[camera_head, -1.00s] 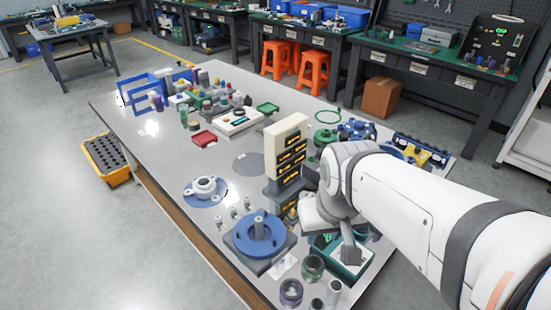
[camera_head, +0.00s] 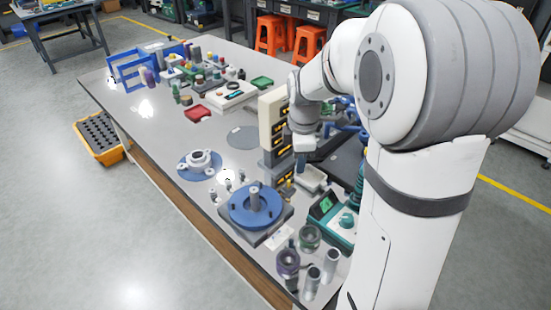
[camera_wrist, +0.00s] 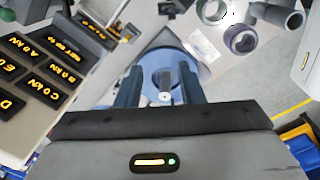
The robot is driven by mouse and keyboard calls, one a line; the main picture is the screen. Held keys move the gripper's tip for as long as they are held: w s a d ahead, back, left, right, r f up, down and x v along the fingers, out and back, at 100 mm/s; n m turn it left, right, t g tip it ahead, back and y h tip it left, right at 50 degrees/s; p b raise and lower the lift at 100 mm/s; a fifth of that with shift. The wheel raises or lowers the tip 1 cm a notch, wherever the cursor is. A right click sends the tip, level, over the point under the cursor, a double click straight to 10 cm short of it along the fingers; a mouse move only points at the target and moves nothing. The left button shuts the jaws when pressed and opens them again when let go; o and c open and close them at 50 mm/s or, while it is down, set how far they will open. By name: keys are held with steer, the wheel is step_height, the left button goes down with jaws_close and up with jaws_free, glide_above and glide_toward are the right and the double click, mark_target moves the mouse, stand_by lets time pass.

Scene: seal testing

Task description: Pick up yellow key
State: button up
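I cannot make out a yellow key for certain in either view. A beige and grey drawer cabinet (camera_head: 270,115) stands on the table, with yellow lettering on its dark drawer fronts; its drawers also fill the left of the wrist view (camera_wrist: 38,62). My gripper (camera_wrist: 160,78) is open, with its two dark fingers apart and nothing seen between them but the blue round fixture (camera_wrist: 172,58) further off. In the head view, my gripper (camera_head: 301,163) is beside the cabinet's right side, above the table. Its fingertips are too small there to read.
The blue round fixture (camera_head: 255,205) with an upright post stands in front of the cabinet. A teal device (camera_head: 332,216) and several metal cylinders stand at the near right. A white flanged part (camera_head: 200,160) lies to the left. Bare tabletop (camera_head: 150,125) is further left.

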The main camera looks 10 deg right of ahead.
mark_target(289, 181)
steer(key=w+f+n, duration=0.2)
steer(key=w+f, duration=0.1)
steer(key=f, duration=0.2)
steer(key=w+f+n, duration=0.3)
steer(key=f, duration=0.3)
steer(key=w+f+n+b, duration=0.1)
steer(key=w+f+n, duration=0.2)
steer(key=f, duration=0.3)
steer(key=shift+a+f+g, duration=0.1)
steer(key=shift+g, duration=0.3)
steer(key=shift+c, duration=0.3)
jaws_close()
